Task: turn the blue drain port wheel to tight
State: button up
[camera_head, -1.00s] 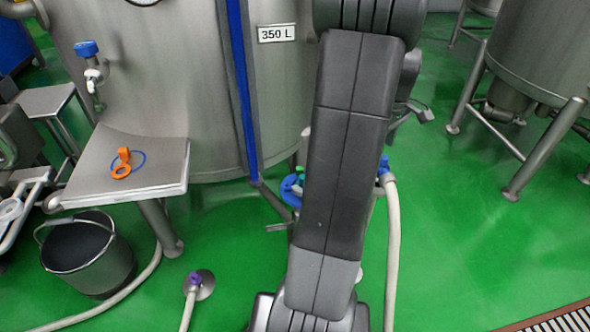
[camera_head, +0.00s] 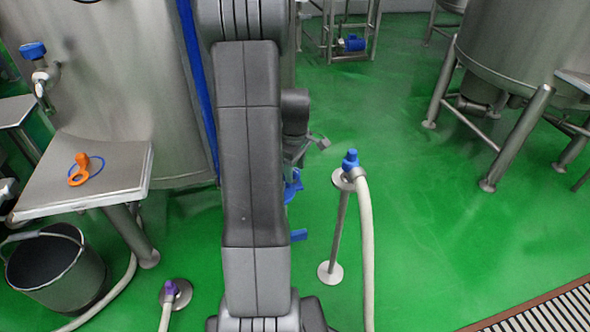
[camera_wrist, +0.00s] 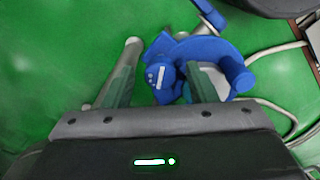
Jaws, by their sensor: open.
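The blue drain port wheel (camera_wrist: 232,62) is in the wrist view, ahead of my gripper (camera_wrist: 161,72). A blue block with white marks (camera_wrist: 160,77), apparently part of the wheel, shows between my two fingers. My gripper is open; the right finger overlaps the wheel in the picture, and I cannot tell whether it touches. In the head view a blue part (camera_head: 292,187), likely the wheel's edge, shows right of my arm; my arm hides the rest.
A post with a blue-topped valve and hose (camera_head: 350,162) stands to the right. A steel table (camera_head: 115,170) holds an orange tag. A bucket (camera_head: 85,280) stands below it. A drain grate (camera_head: 560,312) lies lower right.

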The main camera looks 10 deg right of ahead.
jog(key=shift+f, duration=0.1)
jog(key=c, duration=1)
